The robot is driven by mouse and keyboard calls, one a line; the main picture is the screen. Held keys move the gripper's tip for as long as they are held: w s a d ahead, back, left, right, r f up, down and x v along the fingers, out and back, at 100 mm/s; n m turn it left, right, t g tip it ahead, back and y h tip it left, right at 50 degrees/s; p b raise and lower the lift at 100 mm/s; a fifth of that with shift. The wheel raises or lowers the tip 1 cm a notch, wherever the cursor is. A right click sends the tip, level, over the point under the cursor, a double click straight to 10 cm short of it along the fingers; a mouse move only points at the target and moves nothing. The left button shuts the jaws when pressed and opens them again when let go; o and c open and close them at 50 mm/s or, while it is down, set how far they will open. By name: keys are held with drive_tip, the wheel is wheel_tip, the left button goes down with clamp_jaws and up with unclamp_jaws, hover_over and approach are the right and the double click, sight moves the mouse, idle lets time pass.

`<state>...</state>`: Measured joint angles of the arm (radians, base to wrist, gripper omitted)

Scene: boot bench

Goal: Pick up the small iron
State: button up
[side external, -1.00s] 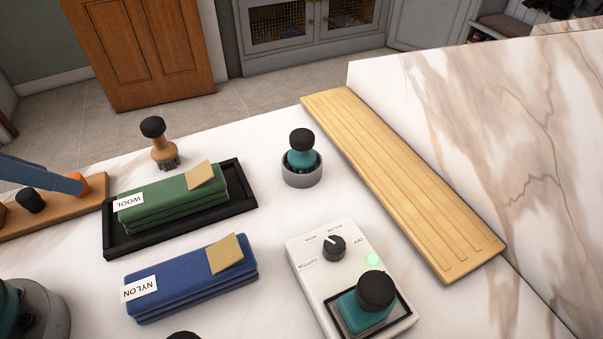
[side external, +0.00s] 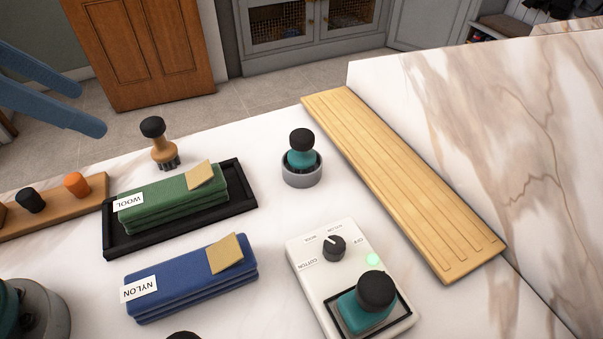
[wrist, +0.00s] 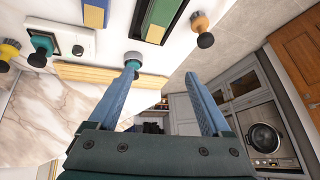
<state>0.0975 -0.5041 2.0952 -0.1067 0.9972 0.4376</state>
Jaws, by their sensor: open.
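The small iron (side external: 362,312) has a teal body and a black knob. It sits in the black-framed bay of the white dial station (side external: 312,280) at the front right. In the wrist view the iron (wrist: 40,46) is at the upper left. My gripper (side external: 92,108) shows as two blue fingers at the upper left of the side view, well away from the iron. In the wrist view my gripper (wrist: 163,76) has its fingers spread, with nothing between them.
A teal, black-knobbed tool (side external: 301,160) stands in a grey cup. Green wool cloths (side external: 175,203) lie on a black tray (side external: 235,220); blue nylon cloths (side external: 185,285) lie nearby. A brush (side external: 163,152), a wooden peg rack (side external: 52,212) and a ribbed board (side external: 400,185) surround them.

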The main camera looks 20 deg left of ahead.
drive_tip(key=w+d+r+m+g+h, duration=0.1)
drive_tip(key=w+d+r+m+h, duration=0.1)
drive_tip(key=w+d+m, duration=0.45)
drive_tip(key=m+g+h, duration=0.2)
drive_tip(key=m+g, duration=0.3)
drive_tip(key=m, duration=0.1)
approach(371, 282)
drive_tip(key=w, duration=0.4)
drive_tip(key=shift+m+g+y, duration=0.5)
drive_tip(key=shift+m+y, duration=0.1)
drive_tip(key=shift+m, duration=0.15)
drive_tip(key=s+d+f, duration=0.1)
drive_tip(key=f, duration=0.1)
drive_tip(key=s+d+f, duration=0.2)
drive_tip(key=f, duration=0.1)
drive_tip(key=shift+s+d+f, duration=0.2)
drive_tip(key=shift+s+f, duration=0.1)
drive_tip(key=shift+s, duration=0.1)
drive_tip(key=shift+x, duration=2.3)
drive_tip(key=shift+w, duration=0.1)
clamp_jaws()
